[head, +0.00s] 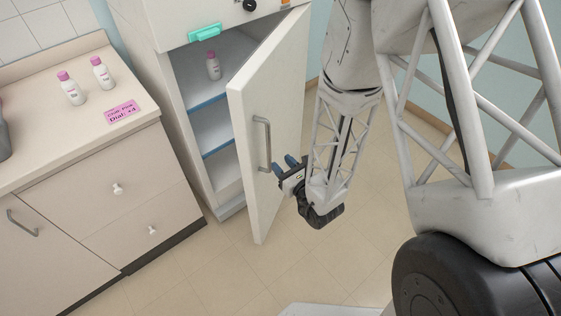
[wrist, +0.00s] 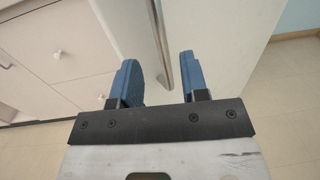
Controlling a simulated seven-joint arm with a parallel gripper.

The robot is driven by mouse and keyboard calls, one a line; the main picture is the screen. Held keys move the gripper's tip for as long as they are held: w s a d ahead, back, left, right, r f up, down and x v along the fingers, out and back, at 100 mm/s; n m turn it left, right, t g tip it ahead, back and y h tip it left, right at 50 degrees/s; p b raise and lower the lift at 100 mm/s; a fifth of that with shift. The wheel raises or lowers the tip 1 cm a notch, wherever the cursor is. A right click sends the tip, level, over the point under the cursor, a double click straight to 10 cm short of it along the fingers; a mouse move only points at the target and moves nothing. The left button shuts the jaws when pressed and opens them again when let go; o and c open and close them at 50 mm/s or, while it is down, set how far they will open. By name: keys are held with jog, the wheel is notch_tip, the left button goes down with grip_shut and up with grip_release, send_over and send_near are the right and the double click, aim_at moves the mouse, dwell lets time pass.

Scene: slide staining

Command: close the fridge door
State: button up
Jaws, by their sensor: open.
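The fridge (head: 182,150) stands at the centre left in the head view with its door (head: 250,200) swung wide open. The door has a vertical grey metal handle (head: 263,143) on its outer face. My gripper (head: 284,166) is beside the door's outer face, a little below and right of the handle. In the wrist view my gripper (wrist: 158,78) is open, its two blue fingers apart. The handle (wrist: 160,50) shows beyond and between the fingertips there, with the door (wrist: 215,50) behind it. I cannot tell whether a finger touches the door or handle.
Inside the fridge a small pink-capped bottle (head: 213,66) stands on the upper shelf. A counter (head: 40,130) at left holds two similar bottles (head: 70,88) and a pink note (head: 122,111). A teal piece (head: 204,32) is on the fridge front. The floor (head: 215,275) is clear.

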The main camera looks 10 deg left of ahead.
jog(key=shift+w, duration=0.1)
jog(key=c, duration=0.5)
jog(key=shift+w+f, duration=0.15)
jog(key=shift+c, duration=1)
jog(key=shift+w+f+g+y, duration=0.2)
jog(key=shift+w+g+y, duration=0.1)
jog(key=shift+w+y, duration=0.1)
grip_shut()
jog(key=w+d+f+n+g+y, duration=0.4)
jog(key=w+d+f+n+g, duration=0.2)
jog(key=w+d+f+g, duration=0.1)
notch_tip(320, 180, down, 3)
jog(key=shift+w+d+r+n+g+y, duration=0.1)
jog(key=shift+w+d+n+g+y, duration=0.25)
jog(key=shift+d+g, duration=0.4)
jog(key=shift+t, duration=0.25)
